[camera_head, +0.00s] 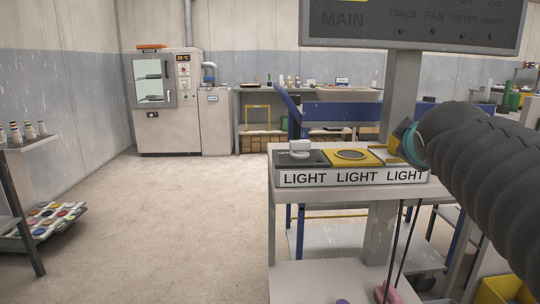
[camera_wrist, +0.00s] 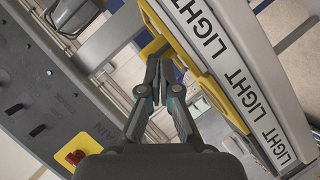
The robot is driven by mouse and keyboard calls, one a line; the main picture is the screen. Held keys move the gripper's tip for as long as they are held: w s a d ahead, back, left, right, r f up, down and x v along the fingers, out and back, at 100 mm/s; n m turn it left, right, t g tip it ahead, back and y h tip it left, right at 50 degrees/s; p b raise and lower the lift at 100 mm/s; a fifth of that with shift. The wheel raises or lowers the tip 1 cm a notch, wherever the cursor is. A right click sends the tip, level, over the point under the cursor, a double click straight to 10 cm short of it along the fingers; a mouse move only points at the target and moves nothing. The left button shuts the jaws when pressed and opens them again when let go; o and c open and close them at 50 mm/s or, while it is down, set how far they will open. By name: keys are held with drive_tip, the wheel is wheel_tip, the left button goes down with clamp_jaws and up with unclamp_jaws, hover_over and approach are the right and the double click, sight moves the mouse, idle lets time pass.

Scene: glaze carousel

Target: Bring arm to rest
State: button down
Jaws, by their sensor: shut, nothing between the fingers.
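My arm (camera_head: 470,150) reaches in from the right edge of the head view, in a dark ribbed sleeve with a teal ring near its end. In the wrist view my gripper (camera_wrist: 158,84) is shut with its fingertips together and nothing between them. It is close to the stand with the "LIGHT" labels (camera_head: 352,178), which also shows along the right of the wrist view (camera_wrist: 235,75). I cannot tell whether it touches the stand. In the head view the fingers are mostly hidden behind the arm.
A dark "MAIN" switch panel (camera_head: 412,20) hangs above the stand; its red knob (camera_wrist: 75,157) shows in the wrist view. A cabinet oven (camera_head: 166,115) stands at the back.

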drive_tip(key=s+a+f+m+g+y, duration=0.1)
drive_tip(key=s+a+f+m+g, duration=0.1)
drive_tip(key=s+f, duration=0.4)
drive_tip(key=s+a+f+m+g+y, duration=0.2)
drive_tip(key=s+a+f, duration=0.3)
drive_tip(key=f, duration=0.7)
drive_tip(key=s+a+f+m+g+y, duration=0.1)
drive_tip(key=s+a+f+m+g, duration=0.2)
drive_tip(key=s+f, duration=0.6)
drive_tip(key=shift+a+f+m+g, duration=0.3)
drive_tip(key=shift+f+m+g, duration=0.1)
drive_tip(key=shift+f+g, duration=0.15)
